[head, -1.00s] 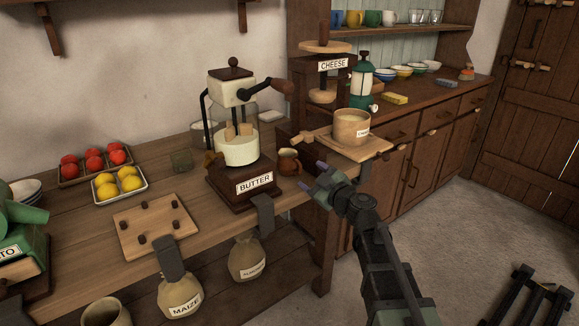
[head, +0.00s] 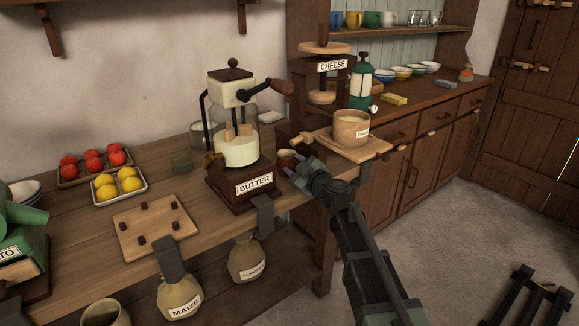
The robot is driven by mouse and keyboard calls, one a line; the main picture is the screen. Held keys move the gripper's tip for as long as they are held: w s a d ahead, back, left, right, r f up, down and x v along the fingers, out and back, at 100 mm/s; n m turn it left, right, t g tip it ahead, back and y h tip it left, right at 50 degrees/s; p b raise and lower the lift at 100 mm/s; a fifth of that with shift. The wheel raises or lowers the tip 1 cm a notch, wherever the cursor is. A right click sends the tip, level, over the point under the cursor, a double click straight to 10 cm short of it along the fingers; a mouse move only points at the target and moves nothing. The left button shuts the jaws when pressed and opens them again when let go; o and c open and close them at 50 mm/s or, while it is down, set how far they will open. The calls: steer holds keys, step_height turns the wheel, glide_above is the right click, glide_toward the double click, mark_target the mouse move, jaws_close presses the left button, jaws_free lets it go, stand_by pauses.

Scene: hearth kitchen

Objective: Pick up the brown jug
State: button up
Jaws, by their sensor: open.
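The brown jug (head: 285,155) is a small vessel with a pale inside. It stands on the wooden table just right of the butter churn (head: 240,150).
The churn's dark base with its BUTTER label (head: 254,183) is close on the left.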

jaws_close()
steer(key=shift+r, duration=0.1)
steer(key=shift+r+p, duration=0.25)
steer(key=shift+p, duration=0.1)
steer(key=v, duration=1.8)
steer(key=shift+r+p, duration=0.4)
